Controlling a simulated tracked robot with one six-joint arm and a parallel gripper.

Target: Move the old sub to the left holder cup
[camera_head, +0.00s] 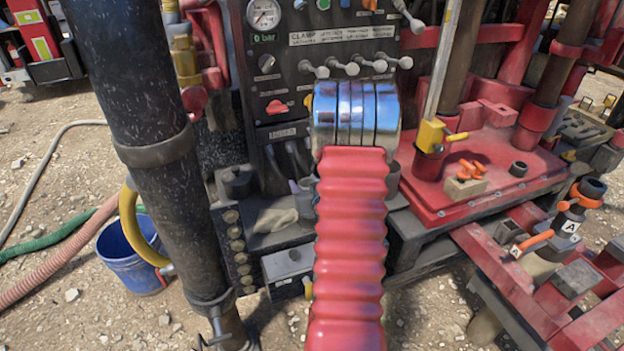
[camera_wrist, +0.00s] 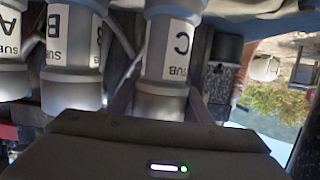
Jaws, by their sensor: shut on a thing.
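My gripper (camera_wrist: 158,108) shows in the wrist view, its dark fingers shut around the narrow metal part of a grey sub marked SUB C (camera_wrist: 178,45). That view is upside down. Grey subs marked B (camera_wrist: 72,50) and A (camera_wrist: 10,50) stand beside it. None of the labels says which sub is old. A dark cup-like cylinder (camera_wrist: 226,48) is close by, apart from the held sub. A black cup (camera_head: 235,182) stands left of my arm, and a grey cup (camera_head: 391,180) partly shows to the right.
The control panel (camera_head: 330,70) with levers stands behind my arm. A black pipe (camera_head: 150,150) rises at the left, near a blue bucket (camera_head: 130,262). A red platform (camera_head: 490,180) with clamps and orange-handled fittings fills the right.

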